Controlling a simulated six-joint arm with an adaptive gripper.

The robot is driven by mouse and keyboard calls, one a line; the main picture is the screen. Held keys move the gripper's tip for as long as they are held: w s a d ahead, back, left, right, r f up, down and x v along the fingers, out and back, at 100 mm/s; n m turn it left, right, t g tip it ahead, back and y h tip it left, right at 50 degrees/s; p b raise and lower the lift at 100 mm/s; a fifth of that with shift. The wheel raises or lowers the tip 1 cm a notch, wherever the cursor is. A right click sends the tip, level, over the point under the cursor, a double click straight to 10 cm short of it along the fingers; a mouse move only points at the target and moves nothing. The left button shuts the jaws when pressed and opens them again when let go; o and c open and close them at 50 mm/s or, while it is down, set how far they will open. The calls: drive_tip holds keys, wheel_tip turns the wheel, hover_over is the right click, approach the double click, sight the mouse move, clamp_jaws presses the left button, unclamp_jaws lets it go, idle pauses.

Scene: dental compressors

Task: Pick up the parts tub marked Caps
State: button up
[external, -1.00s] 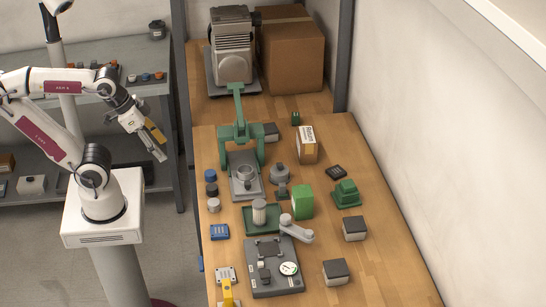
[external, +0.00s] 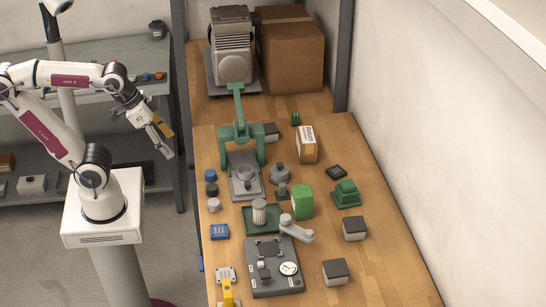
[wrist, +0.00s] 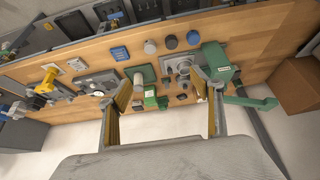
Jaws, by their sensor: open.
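My gripper (external: 163,142) is open and empty, in the air left of the wooden bench. In the wrist view my gripper (wrist: 162,82) has its two fingers wide apart with nothing between them. No marking reading Caps is legible in either view, so I cannot tell which thing is the Caps tub. Small round containers stand along the bench's left edge: a blue one (external: 210,175), a dark one (external: 212,190) and a light grey one (external: 214,205). A blue box (external: 219,232) lies below them. Two dark-topped boxes (external: 355,228) (external: 336,271) stand at the right.
A green press (external: 240,135), a green box (external: 302,202) and a grey gauge plate (external: 272,268) crowd the bench middle. A large carton (external: 291,55) and a grey machine (external: 233,60) stand at the back. The bench's right side has free room.

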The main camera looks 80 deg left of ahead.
drive_tip(key=w+d+r, duration=0.2)
drive_tip(key=w, duration=0.5)
drive_tip(key=w+d+r, duration=0.2)
drive_tip(key=w+d, duration=0.1)
drive_tip(key=w, duration=0.4)
drive_tip(key=t, duration=0.1)
hover_over(340, 266)
drive_tip(key=s, duration=0.4)
drive_tip(key=f, duration=1.8)
drive_tip(key=shift+s+f, duration=0.2)
drive_tip(key=shift+f, duration=0.2)
drive_tip(key=shift+f, duration=0.1)
drive_tip(key=shift+x, duration=1.2)
